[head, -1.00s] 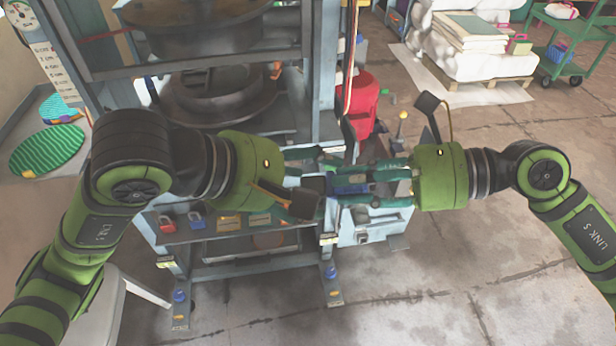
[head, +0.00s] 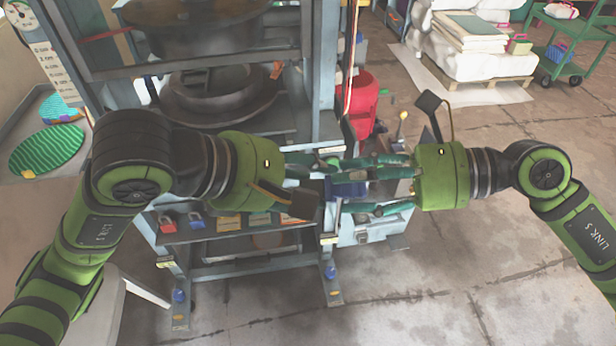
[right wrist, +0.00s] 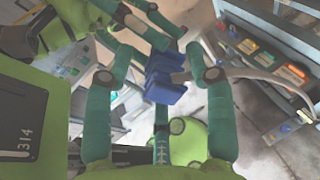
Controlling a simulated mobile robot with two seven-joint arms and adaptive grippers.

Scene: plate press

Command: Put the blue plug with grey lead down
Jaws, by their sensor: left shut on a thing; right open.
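The blue plug (head: 346,188) is between my two grippers, in front of the press. My left gripper (head: 325,182) reaches in from the left and is shut on the plug, though its fingertips are partly hidden. My right gripper (head: 358,185) is open, its fingers spread on either side of the plug. In the right wrist view, the plug (right wrist: 165,80) sits between the open teal fingers, with a gap to each side. A grey lead (right wrist: 245,73) curves from the plug toward the right.
The press frame (head: 322,80) stands close behind the grippers. A shelf below carries a red padlock (head: 167,223) and a blue padlock (head: 196,220). A red container (head: 362,100) stands behind. The floor at the front right is clear.

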